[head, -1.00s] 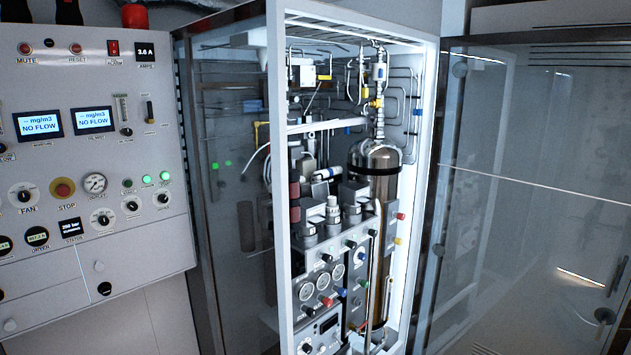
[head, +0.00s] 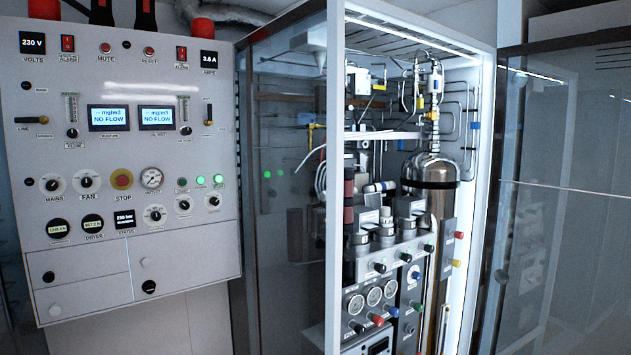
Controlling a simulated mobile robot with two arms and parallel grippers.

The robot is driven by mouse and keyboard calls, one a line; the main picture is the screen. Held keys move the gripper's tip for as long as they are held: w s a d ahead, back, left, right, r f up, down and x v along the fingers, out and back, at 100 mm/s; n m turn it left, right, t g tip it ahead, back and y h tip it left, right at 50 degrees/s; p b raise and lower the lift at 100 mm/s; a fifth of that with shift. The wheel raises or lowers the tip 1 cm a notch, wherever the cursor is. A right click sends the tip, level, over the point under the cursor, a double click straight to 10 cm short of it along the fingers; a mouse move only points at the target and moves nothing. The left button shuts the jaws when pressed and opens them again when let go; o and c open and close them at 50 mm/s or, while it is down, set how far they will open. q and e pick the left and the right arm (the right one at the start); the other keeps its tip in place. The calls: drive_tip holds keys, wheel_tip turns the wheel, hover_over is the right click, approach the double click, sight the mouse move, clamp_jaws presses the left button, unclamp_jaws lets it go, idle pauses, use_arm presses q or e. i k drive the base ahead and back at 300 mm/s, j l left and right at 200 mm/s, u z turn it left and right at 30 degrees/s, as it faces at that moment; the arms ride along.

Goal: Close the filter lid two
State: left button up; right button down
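A tall white-framed cabinet (head: 335,200) stands open at the centre right, with a bronze gas cylinder (head: 438,215) and pipework inside. Several grey cylindrical fittings with dark tops (head: 385,232) stand in a row above the gauge panel (head: 372,298). They may be filter housings, but I cannot tell which one is filter lid two or whether its lid is open. Neither of my grippers shows in the head view.
A grey control panel (head: 120,220) with displays, knobs and a red stop button (head: 121,180) fills the left. A dark glass panel (head: 285,200) lies left of the cabinet opening. A large glass door (head: 565,230) stands at the right.

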sight(372, 199)
drive_tip(key=i+l+u, duration=0.1)
drive_tip(key=l+u, duration=0.2)
drive_tip(key=u, duration=0.2)
drive_tip(key=l+u, duration=0.7)
drive_tip(key=u, duration=0.25)
